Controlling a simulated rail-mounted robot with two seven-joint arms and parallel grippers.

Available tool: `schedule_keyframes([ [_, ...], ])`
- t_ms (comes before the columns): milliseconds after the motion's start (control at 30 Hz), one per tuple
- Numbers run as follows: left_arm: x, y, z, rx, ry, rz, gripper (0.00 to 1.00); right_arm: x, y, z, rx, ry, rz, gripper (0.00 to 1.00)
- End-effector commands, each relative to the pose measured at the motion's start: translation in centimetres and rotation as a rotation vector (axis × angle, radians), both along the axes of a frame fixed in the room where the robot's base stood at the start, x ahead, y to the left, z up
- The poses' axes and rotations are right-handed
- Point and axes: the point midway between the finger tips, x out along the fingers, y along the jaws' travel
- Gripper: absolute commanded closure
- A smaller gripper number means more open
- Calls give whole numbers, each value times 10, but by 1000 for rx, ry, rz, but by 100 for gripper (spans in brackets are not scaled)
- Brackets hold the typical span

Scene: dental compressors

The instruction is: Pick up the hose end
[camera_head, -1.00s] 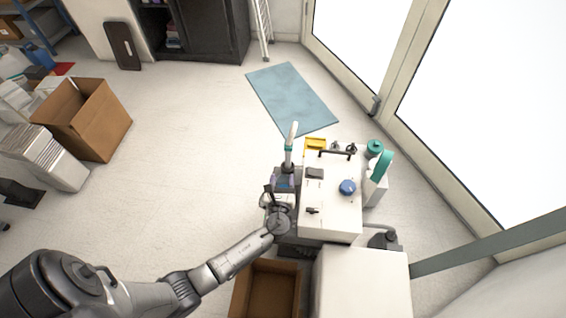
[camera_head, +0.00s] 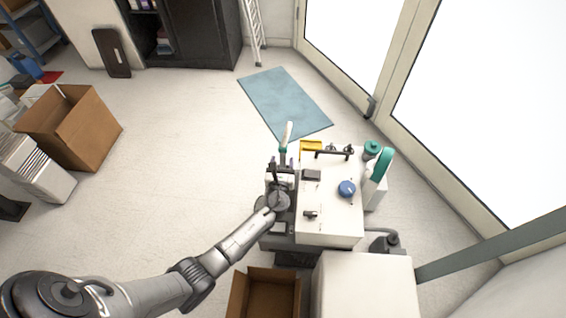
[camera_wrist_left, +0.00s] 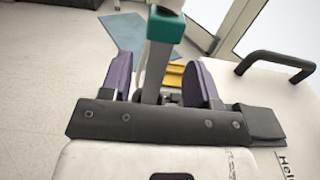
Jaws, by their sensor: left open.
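The hose end, a pale upright piece with a teal collar (camera_head: 285,144), stands at the left side of the white compressor cabinet. In the left wrist view its teal collar (camera_wrist_left: 166,27) is at the top centre, with a grey stem below it. My left gripper (camera_head: 282,164) is open. In the left wrist view its two purple-padded fingers (camera_wrist_left: 162,80) stand on either side of the grey stem, with gaps visible on both sides. Whether the stem is fully between the pads in depth is hard to tell. My right gripper is not in view.
The white cabinet (camera_head: 330,222) stands right of my left gripper, with a black handle (camera_head: 333,154) and a blue knob (camera_head: 347,188) on top. A yellow tray (camera_head: 311,146) is behind the gripper. An open cardboard box (camera_head: 266,293) is in front.

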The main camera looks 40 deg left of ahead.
Motion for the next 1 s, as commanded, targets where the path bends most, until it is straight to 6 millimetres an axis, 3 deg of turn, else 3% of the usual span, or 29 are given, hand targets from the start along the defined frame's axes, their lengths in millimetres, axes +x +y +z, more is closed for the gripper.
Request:
schedule_keyframes([
  [400,38,27,0,0,-1,1,45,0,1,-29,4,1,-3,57],
  [733,42,29,2,-1,-1,1,45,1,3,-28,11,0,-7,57],
  [1000,42,29,2,-1,-1,1,71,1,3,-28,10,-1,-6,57],
])
